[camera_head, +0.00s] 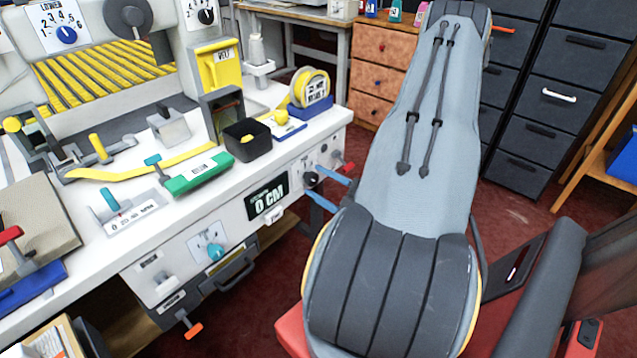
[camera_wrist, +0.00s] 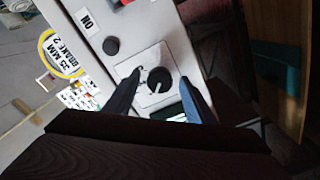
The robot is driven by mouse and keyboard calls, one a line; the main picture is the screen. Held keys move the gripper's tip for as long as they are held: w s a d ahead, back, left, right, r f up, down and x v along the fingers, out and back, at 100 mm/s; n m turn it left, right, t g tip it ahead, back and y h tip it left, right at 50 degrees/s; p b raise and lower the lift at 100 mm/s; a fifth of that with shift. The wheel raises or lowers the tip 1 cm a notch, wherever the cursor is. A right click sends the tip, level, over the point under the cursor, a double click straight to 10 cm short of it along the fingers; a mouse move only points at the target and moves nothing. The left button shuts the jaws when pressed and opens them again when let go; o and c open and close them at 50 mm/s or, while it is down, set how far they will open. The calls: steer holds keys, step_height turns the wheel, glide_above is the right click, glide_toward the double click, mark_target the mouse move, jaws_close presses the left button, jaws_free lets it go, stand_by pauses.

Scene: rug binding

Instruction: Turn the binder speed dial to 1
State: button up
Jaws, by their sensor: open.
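A black dial (camera_wrist: 159,87) with a pale pointer mark sits on a white plate (camera_wrist: 150,57) in the wrist view. It also shows as a small dark knob (camera_head: 311,179) on the bench's front panel in the head view. Its label is too small to read, so I cannot tell whether it is the binder speed dial or which number it points to. My gripper (camera_head: 314,182) is open, with blue fingers one above and one below the knob. In the wrist view my gripper (camera_wrist: 160,68) has its fingers on either side of the dial, with gaps visible.
A black display reading 0 CM (camera_head: 268,200) is left of the knob, and a red handle (camera_head: 344,168) is right of it. A teal dial (camera_head: 215,252) sits further left on the front panel. A black bin (camera_head: 247,140) and tape roll (camera_head: 309,87) stand on the bench.

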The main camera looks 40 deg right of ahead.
steer(key=s, duration=0.7)
steer(key=shift+d, duration=0.25)
stand_by(0.3)
